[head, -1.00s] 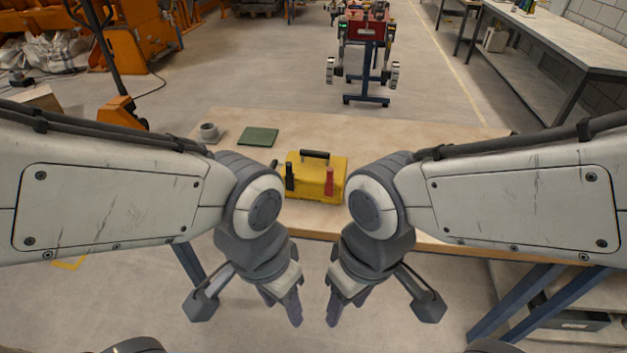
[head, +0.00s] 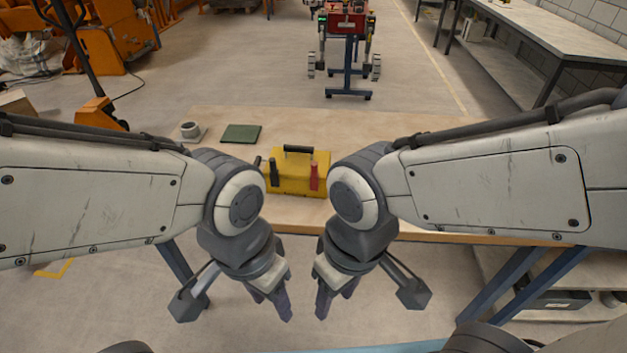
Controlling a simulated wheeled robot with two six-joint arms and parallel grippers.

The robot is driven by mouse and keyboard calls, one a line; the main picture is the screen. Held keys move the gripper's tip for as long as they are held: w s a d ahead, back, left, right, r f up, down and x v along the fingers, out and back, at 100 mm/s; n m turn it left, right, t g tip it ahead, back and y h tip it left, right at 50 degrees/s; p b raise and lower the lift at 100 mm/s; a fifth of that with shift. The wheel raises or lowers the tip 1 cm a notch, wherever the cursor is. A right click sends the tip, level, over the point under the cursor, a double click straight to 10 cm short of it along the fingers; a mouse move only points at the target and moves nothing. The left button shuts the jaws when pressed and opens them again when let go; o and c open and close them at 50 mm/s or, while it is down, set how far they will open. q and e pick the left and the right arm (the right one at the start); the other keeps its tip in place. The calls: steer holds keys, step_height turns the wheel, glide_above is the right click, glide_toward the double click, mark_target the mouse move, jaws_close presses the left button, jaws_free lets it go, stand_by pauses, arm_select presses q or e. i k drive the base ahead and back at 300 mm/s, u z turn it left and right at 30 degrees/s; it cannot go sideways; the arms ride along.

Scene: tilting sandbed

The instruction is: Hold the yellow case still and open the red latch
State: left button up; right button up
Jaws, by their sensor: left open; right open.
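The yellow case (head: 295,184) stands on the wooden table near its front edge, with a black handle (head: 299,150) on top. A red latch (head: 314,177) is on the right of its front and a black latch (head: 273,172) on the left. Both latches look upright against the case. My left gripper (head: 270,308) is open and empty, pointing down in front of the table and below its top. My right gripper (head: 335,308) is open and empty beside it, at about the same height. Neither touches the case. My arms flank the case in the picture.
On the wooden table (head: 420,140), a green mat (head: 240,133) and a small grey round object (head: 191,131) lie left of the case. The table's right part is largely clear behind my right arm. The table's front edge lies between the grippers and the case.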

mark_target(315, 174)
steer(key=u, duration=0.55)
steer(key=i, duration=1.35)
steer(key=z, duration=0.8)
